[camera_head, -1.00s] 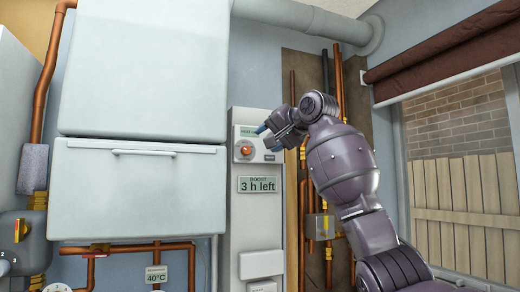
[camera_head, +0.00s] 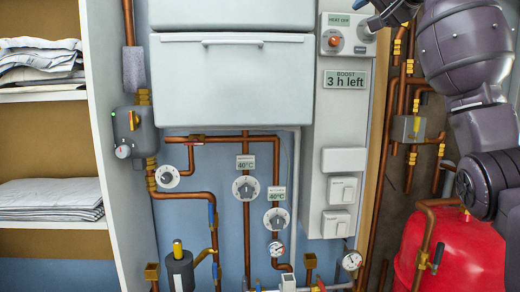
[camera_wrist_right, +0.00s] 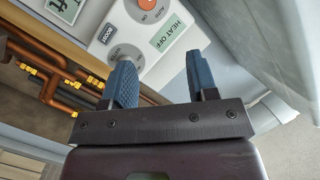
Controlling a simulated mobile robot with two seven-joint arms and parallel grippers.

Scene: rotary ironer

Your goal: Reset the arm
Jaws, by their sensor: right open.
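My right arm comes in from the right in the head view and reaches up to the control panel (camera_head: 345,36) at the top. The right gripper (camera_wrist_right: 160,75) is open and empty in the right wrist view, with two blue fingers apart. The panel also shows an orange-red knob (camera_head: 335,41) and a "HEAT OFF" label (camera_wrist_right: 167,33). Below it a display (camera_head: 345,80) reads "3 h left". In the head view the right gripper is mostly cut off. My left gripper is not in view.
A white boiler cabinet (camera_head: 232,85) stands left of the panel. Copper pipes with dials (camera_head: 245,187) run below it. A red tank (camera_head: 455,255) stands at lower right. Shelves with folded linen (camera_head: 50,197) are at the left.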

